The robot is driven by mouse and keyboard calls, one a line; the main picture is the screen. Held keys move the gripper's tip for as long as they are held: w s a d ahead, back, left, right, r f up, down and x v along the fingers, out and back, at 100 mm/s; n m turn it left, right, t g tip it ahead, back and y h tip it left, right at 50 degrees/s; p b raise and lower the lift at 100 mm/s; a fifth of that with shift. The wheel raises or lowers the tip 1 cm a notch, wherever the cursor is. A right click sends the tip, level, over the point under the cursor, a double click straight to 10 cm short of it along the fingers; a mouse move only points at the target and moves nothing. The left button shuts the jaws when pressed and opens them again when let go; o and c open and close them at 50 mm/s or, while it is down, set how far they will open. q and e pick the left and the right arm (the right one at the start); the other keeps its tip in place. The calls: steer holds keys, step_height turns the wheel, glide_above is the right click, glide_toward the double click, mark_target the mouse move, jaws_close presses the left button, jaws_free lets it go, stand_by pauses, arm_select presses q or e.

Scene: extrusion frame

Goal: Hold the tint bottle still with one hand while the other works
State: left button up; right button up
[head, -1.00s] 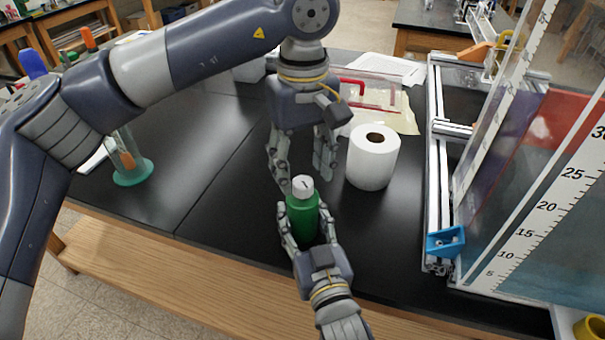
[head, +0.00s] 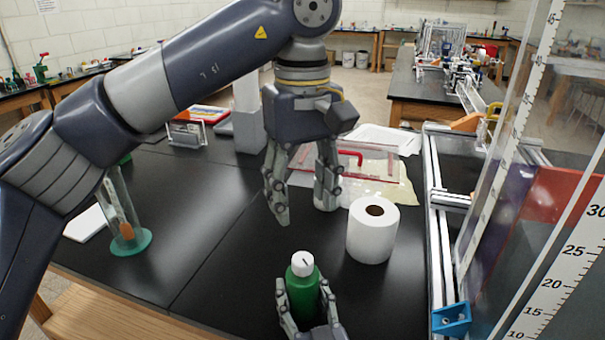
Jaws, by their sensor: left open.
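The tint bottle (head: 303,294) is green with a white cap and stands upright on the black bench top, low in the head view. My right gripper (head: 304,297) comes in from the bottom edge, with a finger against each side of the bottle; its wrist is cut off by the frame. My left gripper (head: 305,202) hangs fingers down above and beyond the bottle. It is open, its fingers are apart with nothing between them, and it does not touch the cap.
A white paper roll (head: 372,232) stands right of the bottle. The extrusion frame (head: 437,220) with a scaled clear panel bounds the right side. A clear cylinder on a teal base (head: 132,243) stands left. A red-handled clear box (head: 345,168) lies behind. The bench left of the bottle is clear.

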steer(key=o, duration=0.3)
